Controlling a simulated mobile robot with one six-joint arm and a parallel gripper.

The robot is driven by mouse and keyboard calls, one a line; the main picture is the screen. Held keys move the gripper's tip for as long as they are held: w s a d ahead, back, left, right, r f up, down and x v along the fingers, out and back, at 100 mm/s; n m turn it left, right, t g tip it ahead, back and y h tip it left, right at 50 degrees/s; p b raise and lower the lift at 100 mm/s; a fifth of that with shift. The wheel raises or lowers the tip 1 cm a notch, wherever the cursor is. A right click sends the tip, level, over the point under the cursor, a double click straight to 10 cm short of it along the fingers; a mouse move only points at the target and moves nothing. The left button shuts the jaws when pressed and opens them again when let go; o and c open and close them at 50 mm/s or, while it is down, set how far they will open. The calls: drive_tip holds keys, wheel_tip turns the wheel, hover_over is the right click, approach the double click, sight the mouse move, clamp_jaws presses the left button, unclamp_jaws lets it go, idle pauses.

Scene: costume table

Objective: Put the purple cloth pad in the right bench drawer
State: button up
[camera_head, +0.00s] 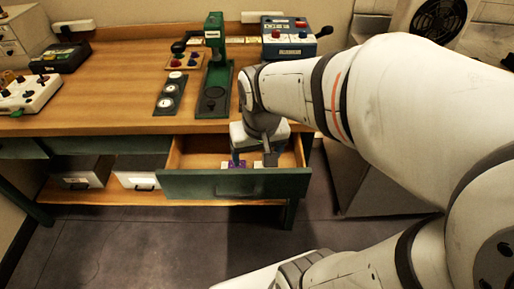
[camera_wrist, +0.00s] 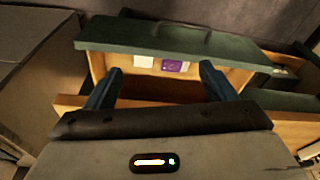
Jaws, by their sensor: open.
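The right bench drawer (camera_head: 282,184) is pulled open, with a green front and wooden inside; its front also shows in the wrist view (camera_wrist: 240,47). My gripper (camera_head: 254,161) points down into the drawer. In the wrist view, its blue fingers (camera_wrist: 161,70) are spread apart with nothing held between them. The purple cloth pad (camera_wrist: 175,66) is inside the drawer by the front, with a white patch on it; it shows small in the head view (camera_head: 236,164). Whether it lies flat or leans on the front is unclear.
A white piece (camera_wrist: 144,62) is beside the purple pad. The bench top (camera_head: 120,80) holds a green press (camera_head: 214,70), a gauge strip (camera_head: 170,93) and a blue control box (camera_head: 290,40). White bins (camera_head: 137,178) stand on the lower shelf at left.

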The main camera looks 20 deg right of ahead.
drive_tip(key=shift+n, duration=0.4)
drive_tip(key=s, duration=0.4)
drive_tip(key=shift+s+d+r, duration=0.15)
drive_tip(key=shift+s+r, duration=0.1)
drive_tip(key=shift+r, duration=0.15)
drive_tip(key=shift+r, duration=0.1)
